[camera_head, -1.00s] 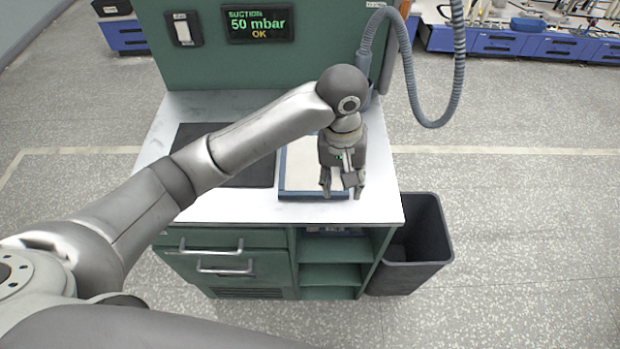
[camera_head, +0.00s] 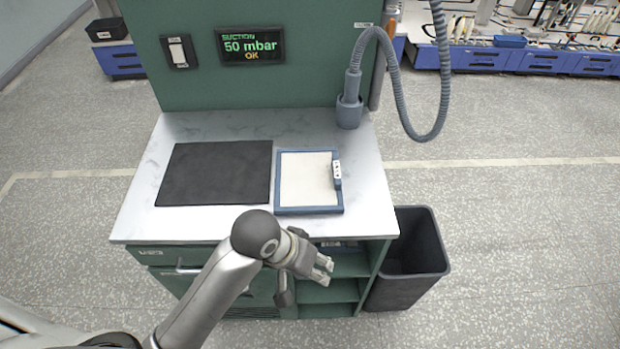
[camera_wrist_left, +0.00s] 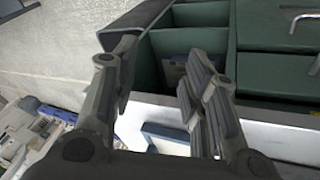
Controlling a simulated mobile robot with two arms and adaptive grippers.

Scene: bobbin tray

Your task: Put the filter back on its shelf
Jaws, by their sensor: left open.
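My left gripper (camera_head: 324,270) is open and empty, in front of the open shelves (camera_head: 345,290) under the worktop. In the left wrist view its fingers (camera_wrist_left: 160,92) are spread, with the shelf compartments beyond them. A partly hidden blue-grey object with pale markings (camera_wrist_left: 174,74) sits in one compartment. In the head view its top edge (camera_head: 332,244) shows just under the worktop. I cannot tell for sure that it is the filter. On the worktop lies a blue-framed tray (camera_head: 309,211) with a pale surface and a small white piece with dark holes (camera_head: 337,175) at its right edge. My right gripper is not in view.
A black mat (camera_head: 215,173) lies left of the tray on the worktop (camera_head: 250,125). A grey hose (camera_head: 402,90) hangs at the back right, by its holder (camera_head: 349,112). A dark bin (camera_head: 405,258) stands right of the cabinet. The panel display (camera_head: 250,46) reads 50 mbar OK.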

